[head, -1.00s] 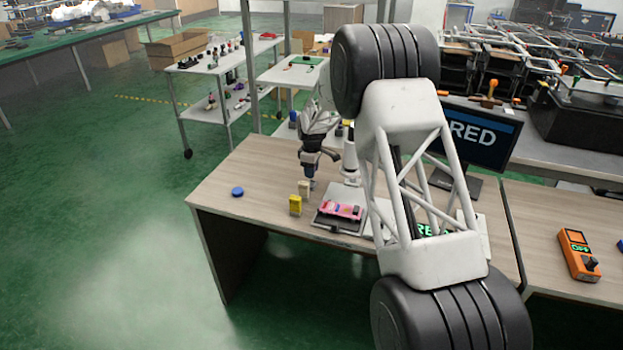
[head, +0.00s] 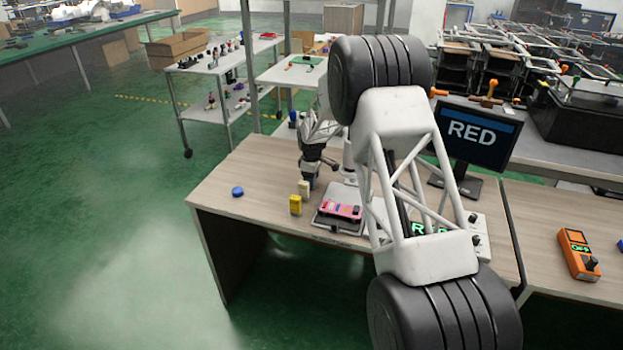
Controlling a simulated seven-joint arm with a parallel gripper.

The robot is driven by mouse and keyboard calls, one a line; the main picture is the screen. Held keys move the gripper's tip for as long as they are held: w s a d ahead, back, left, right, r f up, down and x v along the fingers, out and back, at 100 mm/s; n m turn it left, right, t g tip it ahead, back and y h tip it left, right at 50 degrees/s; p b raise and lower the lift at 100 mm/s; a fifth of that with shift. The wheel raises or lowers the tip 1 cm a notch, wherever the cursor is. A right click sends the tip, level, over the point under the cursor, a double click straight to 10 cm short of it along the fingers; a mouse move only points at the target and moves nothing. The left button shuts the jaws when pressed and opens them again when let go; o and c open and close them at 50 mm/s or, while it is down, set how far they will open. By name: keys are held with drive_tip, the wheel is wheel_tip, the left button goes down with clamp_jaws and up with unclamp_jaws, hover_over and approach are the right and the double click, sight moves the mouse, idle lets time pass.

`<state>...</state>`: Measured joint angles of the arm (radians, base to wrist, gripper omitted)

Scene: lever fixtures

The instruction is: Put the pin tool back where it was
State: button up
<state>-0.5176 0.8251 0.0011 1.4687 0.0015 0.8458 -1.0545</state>
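My gripper (head: 311,172) is small in the head view, low over the back left part of the wooden table (head: 262,165), just behind a cream block (head: 304,188). Its fingers point down and look dark, with a bluish patch near the tips. I cannot tell whether that patch is the pin tool or part of the gripper, nor whether the fingers are open or shut. I cannot make out the pin tool for certain anywhere. A pink-red device (head: 341,209) lies on a grey plate (head: 332,225) in front and to the right of the gripper.
A yellow block (head: 295,205) stands by the cream one, and a blue disc (head: 237,191) lies further left. A monitor (head: 472,137) reads RED. A control box (head: 478,232) is partly hidden by my arm. An orange device (head: 578,254) reads OFF. The table's left end is mostly clear.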

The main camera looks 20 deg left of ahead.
drive_tip(key=shift+o, duration=0.2)
drive_tip(key=shift+r, duration=0.15)
drive_tip(key=shift+r, duration=6)
drive_tip(key=shift+r, duration=0.15)
wheel_tip(320, 180, up, 6)
drive_tip(key=n+t, duration=0.1)
drive_tip(key=s+d+r+m, duration=0.2)
drive_tip(key=s+d+r, duration=0.2)
drive_tip(key=d+r, duration=0.4)
drive_tip(key=s+d+r+m, duration=0.2)
drive_tip(key=s+d+r, duration=0.25)
drive_tip(key=d, duration=0.45)
drive_tip(key=s+d+r+m+t, duration=0.1)
drive_tip(key=s+d+r+m, duration=0.55)
drive_tip(key=s+d, duration=0.85)
drive_tip(key=s+d+r+m, duration=0.3)
drive_tip(key=s+d, duration=0.9)
drive_tip(key=s, duration=0.4)
drive_tip(key=s+d+f+m, duration=0.2)
drive_tip(key=s+d+f, duration=0.1)
drive_tip(key=s, duration=0.7)
drive_tip(key=s+d+f+m, duration=0.3)
drive_tip(key=s+d, duration=0.1)
drive_tip(key=s, duration=0.6)
drive_tip(key=shift+s+d+m+t, duration=0.2)
drive_tip(key=shift+s+m+t, duration=0.05)
drive_tip(key=shift+m+t, duration=0.1)
